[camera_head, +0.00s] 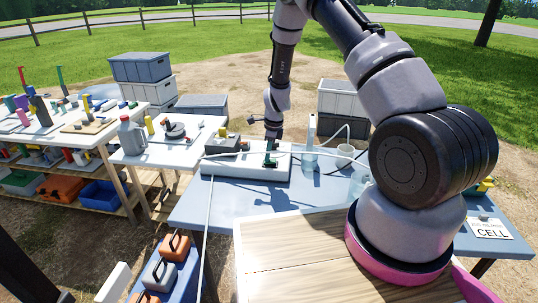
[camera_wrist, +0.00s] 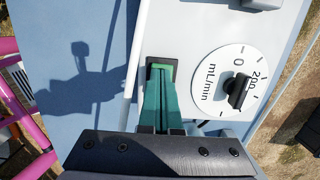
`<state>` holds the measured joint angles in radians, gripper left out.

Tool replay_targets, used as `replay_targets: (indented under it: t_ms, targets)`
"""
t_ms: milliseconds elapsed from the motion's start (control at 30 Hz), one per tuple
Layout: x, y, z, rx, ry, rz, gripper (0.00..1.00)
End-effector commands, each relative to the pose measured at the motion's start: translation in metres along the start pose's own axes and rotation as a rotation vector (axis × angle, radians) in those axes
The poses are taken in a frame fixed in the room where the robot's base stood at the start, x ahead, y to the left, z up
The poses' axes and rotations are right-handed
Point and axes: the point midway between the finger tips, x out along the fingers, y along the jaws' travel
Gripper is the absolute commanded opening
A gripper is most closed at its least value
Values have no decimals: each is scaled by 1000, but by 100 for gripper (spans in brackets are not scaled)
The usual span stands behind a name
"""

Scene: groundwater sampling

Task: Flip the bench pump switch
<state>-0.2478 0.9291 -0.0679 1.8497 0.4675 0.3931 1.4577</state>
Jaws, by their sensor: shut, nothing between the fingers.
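The bench pump is a long white box (camera_head: 235,170) on the blue-grey table in the head view. Its pale top panel (camera_wrist: 205,22) fills the middle of the wrist view. A dial marked mL/min (camera_wrist: 222,60) with a black knob (camera_wrist: 238,92) sits to the right of my fingers. A small dark-framed switch (camera_wrist: 150,61) lies at my fingertips, mostly covered by them. My gripper (camera_wrist: 160,72) has green fingers pressed together, with nothing between them. It also shows in the head view (camera_head: 270,161), pointing down at the pump. Contact and the switch's position cannot be told.
White tubing (camera_wrist: 134,60) runs left of my fingers in the wrist view. A labelled card (camera_head: 488,229) lies at right.

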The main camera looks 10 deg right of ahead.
Motion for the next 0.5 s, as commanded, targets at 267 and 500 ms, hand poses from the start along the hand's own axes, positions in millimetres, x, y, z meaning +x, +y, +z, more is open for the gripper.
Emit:
replay_targets:
  t_ms: [267,500]
  targets:
    - [2,2,-7,7,3,7,0]
    - [1,3,-18,8,5,9,0]
